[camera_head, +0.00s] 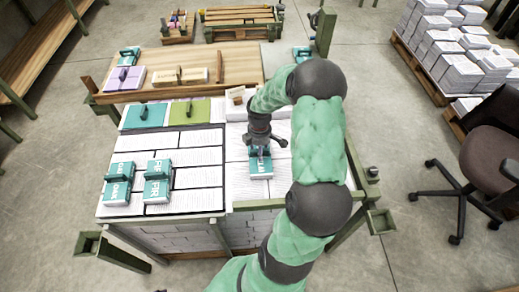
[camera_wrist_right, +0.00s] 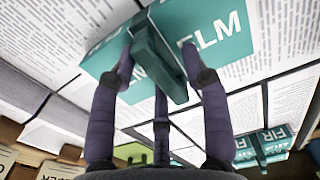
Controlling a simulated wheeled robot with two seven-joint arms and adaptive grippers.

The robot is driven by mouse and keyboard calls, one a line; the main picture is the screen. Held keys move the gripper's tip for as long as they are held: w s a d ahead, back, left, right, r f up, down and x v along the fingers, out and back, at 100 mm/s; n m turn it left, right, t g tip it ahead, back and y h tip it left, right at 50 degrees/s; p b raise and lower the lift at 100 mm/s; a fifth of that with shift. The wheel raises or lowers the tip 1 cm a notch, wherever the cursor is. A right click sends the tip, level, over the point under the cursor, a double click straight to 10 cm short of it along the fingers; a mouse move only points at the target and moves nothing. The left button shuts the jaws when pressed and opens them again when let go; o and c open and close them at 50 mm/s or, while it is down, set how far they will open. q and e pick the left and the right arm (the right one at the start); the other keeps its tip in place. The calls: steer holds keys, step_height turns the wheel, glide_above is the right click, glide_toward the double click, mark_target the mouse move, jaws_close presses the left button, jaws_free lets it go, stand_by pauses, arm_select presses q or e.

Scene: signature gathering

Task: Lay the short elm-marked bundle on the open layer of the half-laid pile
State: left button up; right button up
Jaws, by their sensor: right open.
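The elm-marked bundle (camera_head: 260,165) is a teal-wrapped block with white ELM lettering and a raised teal grip. It lies on the right part of the pile of printed white sheets (camera_head: 237,180). In the right wrist view the bundle (camera_wrist_right: 220,35) is seen close, lying on printed sheets. My right gripper (camera_head: 262,140) is over it. In the right wrist view its open fingers (camera_wrist_right: 165,75) stand on either side of the raised grip. The left part of the pile (camera_head: 195,178) shows printed blocks with dark gaps. My left gripper is not in view.
Teal bundles marked OAK (camera_head: 119,187) and FIR (camera_head: 157,188) sit on the left part of the pile. Teal (camera_head: 143,118) and green (camera_head: 196,111) pieces with dark grips lie behind. A wooden table (camera_head: 215,62) is at the back. A chair (camera_head: 490,150) stands right.

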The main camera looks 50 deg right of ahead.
step_height(320, 180, up, 12)
steer(key=p, duration=0.4)
steer(key=shift+r, duration=0.1)
